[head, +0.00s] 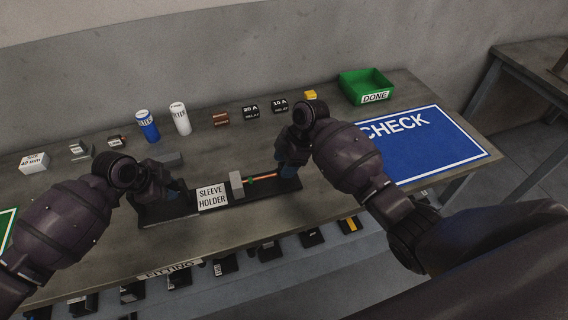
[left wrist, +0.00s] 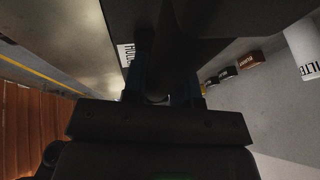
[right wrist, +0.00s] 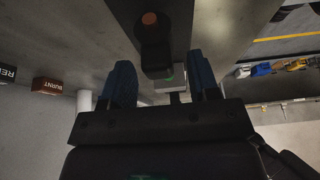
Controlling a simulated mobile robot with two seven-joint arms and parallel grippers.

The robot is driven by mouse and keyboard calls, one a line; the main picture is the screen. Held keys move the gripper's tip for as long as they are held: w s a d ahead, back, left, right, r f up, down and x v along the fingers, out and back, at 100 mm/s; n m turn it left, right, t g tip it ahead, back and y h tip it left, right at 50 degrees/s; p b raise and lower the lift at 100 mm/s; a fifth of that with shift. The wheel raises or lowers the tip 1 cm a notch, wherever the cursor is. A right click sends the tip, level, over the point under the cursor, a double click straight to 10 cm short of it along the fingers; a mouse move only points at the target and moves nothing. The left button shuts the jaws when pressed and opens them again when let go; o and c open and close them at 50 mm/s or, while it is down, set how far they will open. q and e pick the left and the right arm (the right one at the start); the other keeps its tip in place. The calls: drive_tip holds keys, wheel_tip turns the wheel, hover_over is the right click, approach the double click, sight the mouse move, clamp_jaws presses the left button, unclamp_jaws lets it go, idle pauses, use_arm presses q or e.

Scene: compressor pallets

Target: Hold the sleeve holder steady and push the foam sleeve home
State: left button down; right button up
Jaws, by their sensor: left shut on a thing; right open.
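The sleeve holder (head: 212,197) is a long dark base with a white label, on the workbench. My left gripper (head: 172,192) is shut on a dark upright part at its left end; the left wrist view shows that part (left wrist: 166,70) between the fingers. A grey block (head: 236,184) stands right of the label, with a thin orange-and-green piece (head: 262,179) reaching right from it. My right gripper (head: 289,168) is open at the holder's right end. In the right wrist view a dark rounded piece with a copper-coloured end (right wrist: 150,20) lies ahead between its fingers. I cannot tell whether this is the foam sleeve.
Behind the holder stand a blue filter can (head: 147,126), a white can (head: 180,118), a brown box (head: 220,119), two dark relays (head: 251,112) and a yellow block (head: 310,95). A green DONE bin (head: 366,86) and blue CHECK mat (head: 425,145) are at right.

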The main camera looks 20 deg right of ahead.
sight(253, 179)
drive_tip(key=shift+a+f, duration=0.1)
drive_tip(key=shift+f, duration=0.35)
clamp_jaws()
drive_tip(key=a, duration=0.7)
drive_tip(key=shift+a, duration=0.35)
unclamp_jaws()
drive_tip(key=shift+w, duration=0.1)
drive_tip(key=shift+d+r, duration=0.1)
